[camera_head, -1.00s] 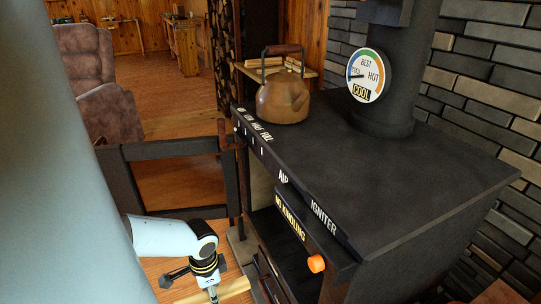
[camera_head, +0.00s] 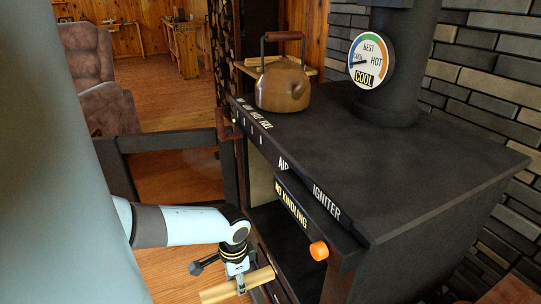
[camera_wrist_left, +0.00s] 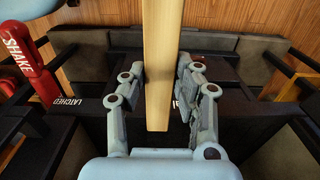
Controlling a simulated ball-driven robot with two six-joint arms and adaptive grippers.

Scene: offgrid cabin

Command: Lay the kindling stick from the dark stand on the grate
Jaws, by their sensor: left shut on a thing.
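The kindling stick (camera_head: 262,276) is a pale, straight wooden bar. My left gripper (camera_head: 241,284) is shut on it in front of the stove's open firebox. The stick's right end is close to the opening, and I cannot tell whether it has crossed the edge. In the left wrist view the stick (camera_wrist_left: 162,55) runs lengthwise between the two fingers of the left gripper (camera_wrist_left: 163,98). The black stove (camera_head: 410,180) has its firebox open at the front, with a dark interior. I cannot make out the grate in there. The dark stand and my right gripper are not in view.
The glazed stove door (camera_head: 175,178) stands open to the left. An orange knob (camera_head: 319,250) sticks out at the opening's right. A copper kettle (camera_head: 283,87) and a dial gauge (camera_head: 371,60) are above. A red SHAKE handle (camera_wrist_left: 28,68) shows in the left wrist view.

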